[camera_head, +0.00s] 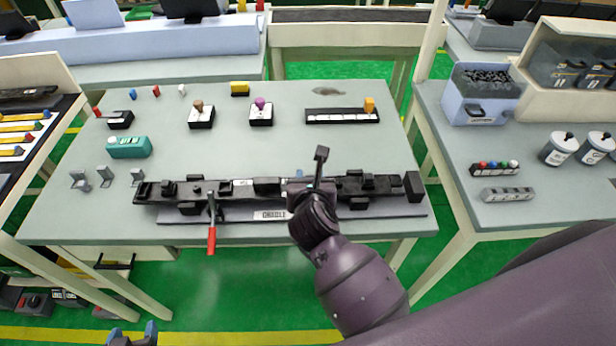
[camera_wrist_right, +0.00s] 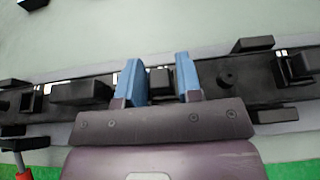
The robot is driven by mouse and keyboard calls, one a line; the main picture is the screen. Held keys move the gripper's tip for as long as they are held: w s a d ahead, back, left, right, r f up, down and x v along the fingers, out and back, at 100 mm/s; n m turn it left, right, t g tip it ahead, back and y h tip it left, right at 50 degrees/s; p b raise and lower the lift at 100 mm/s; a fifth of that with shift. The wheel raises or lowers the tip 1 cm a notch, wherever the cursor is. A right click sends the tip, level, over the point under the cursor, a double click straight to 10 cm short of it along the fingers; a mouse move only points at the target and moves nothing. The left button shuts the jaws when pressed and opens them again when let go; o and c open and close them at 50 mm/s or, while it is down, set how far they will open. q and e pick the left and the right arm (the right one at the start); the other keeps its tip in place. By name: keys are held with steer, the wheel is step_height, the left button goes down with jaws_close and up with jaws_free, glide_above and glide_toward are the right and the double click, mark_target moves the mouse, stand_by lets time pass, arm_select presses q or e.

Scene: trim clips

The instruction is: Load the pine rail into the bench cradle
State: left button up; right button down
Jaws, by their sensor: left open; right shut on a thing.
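The bench cradle (camera_head: 270,216) is a long dark fixture with black blocks along it and a white label, near the bench's front edge. A red-handled clamp (camera_head: 211,238) points forward from its left part. My right gripper (camera_wrist_right: 160,80) is over the cradle's right half, its blue fingers shut on a small black block (camera_wrist_right: 161,84) there. In the head view my wrist hides that spot. My left gripper (camera_head: 132,333) is open and empty at the bottom left edge, below the bench. Several yellowish rails (camera_head: 18,127) lie in the left rack; I cannot tell which is the pine rail.
A teal box (camera_head: 129,147) and small grey clips (camera_head: 107,174) sit on the bench's left. Black trays (camera_head: 261,115) with coloured knobs stand at the back. The bench middle (camera_head: 250,152) is clear. A side table (camera_head: 510,150) at right holds a blue bin (camera_head: 482,97).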

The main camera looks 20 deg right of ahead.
steer(key=shift+s+d, duration=0.15)
steer(key=shift+d, duration=0.35)
steer(key=shift+d+p, duration=0.25)
steer(key=shift+p, duration=0.1)
steer(key=c, duration=1.2)
jaws_free()
steer(key=o, duration=0.5)
steer(key=shift+s+d, duration=0.1)
steer(key=shift+s+f, duration=0.1)
steer(key=v, duration=1)
steer(key=shift+s, duration=0.3)
